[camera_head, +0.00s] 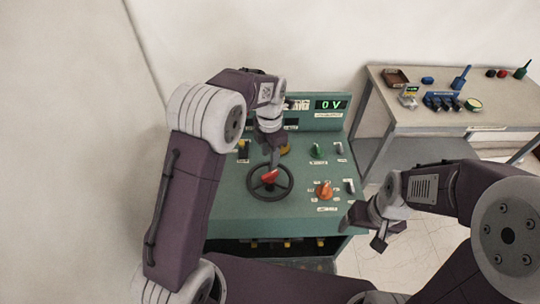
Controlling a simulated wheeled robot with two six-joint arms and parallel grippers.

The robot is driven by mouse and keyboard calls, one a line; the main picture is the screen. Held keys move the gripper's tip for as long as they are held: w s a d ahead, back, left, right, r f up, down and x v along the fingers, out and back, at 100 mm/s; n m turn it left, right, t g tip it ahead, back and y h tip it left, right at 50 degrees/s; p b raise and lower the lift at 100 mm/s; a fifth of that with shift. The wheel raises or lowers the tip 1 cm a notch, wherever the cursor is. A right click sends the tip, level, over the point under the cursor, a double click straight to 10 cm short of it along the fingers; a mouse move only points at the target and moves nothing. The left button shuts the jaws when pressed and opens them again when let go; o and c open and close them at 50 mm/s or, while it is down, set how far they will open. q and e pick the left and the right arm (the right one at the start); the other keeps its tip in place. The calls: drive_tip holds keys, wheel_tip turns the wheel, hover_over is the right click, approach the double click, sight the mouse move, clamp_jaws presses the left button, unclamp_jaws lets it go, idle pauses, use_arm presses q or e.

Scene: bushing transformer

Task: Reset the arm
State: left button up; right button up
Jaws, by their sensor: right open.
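My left arm reaches over a green control console (225,222). My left gripper (274,158) points down just above a black handwheel (286,186) with a red part (269,176) at its centre. Whether its fingers touch the red part, and how far apart they are, I cannot make out. My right gripper (371,230) is open and empty, beside the console's right front edge and above the floor.
The console has a display (329,104) reading 0 V, an orange knob (323,189), a green knob (318,151) and white-labelled switches. A table (440,122) at the back right holds tools and small parts. Tiled floor shows between them.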

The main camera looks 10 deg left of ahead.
use_arm(q)
drive_tip(key=s+a+f+m+b, duration=0.3)
drive_tip(key=s+m, duration=0.6)
drive_tip(key=m, duration=0.4)
drive_tip(key=s+a+f+m+t+b, duration=0.1)
drive_tip(key=s+a+f+m+b, duration=0.2)
drive_tip(key=s+m, duration=0.7)
drive_tip(key=a+f+m, duration=0.1)
drive_tip(key=m, duration=0.2)
drive_tip(key=shift+s+a+f, duration=0.15)
drive_tip(key=shift+a+f, duration=0.1)
drive_tip(key=shift+a, duration=0.05)
